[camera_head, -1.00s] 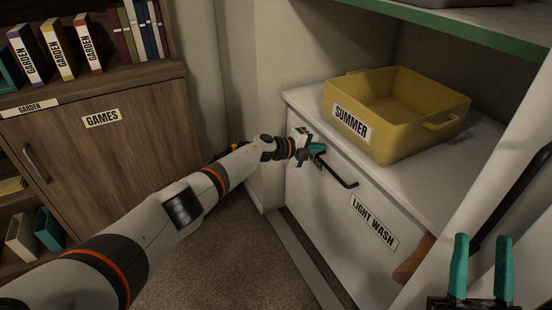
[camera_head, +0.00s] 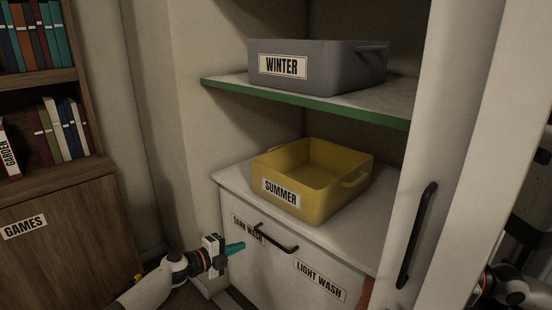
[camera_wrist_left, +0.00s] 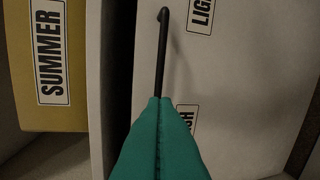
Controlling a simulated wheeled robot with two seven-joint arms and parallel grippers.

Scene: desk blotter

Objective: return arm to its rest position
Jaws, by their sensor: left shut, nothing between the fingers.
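My left gripper (camera_head: 236,247) is shut and empty, its teal fingers pressed together. It is at the left side of the white cabinet's lower front, just left of the black bar handle (camera_head: 277,238) and below the DARK WASH label (camera_head: 247,229). In the left wrist view the shut teal fingers (camera_wrist_left: 160,110) point at the handle (camera_wrist_left: 162,55); I cannot tell if they touch it. My left arm (camera_head: 150,290) comes in from the bottom. Part of my right arm (camera_head: 508,288) shows at the lower right; its gripper is out of view.
A yellow SUMMER bin (camera_head: 325,205) stands on the cabinet top, and a grey WINTER bin (camera_head: 345,68) on the green-edged shelf (camera_head: 300,103). A white door with a black handle (camera_head: 415,235) stands at the right. A wooden GAMES bookcase (camera_head: 65,245) is at the left.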

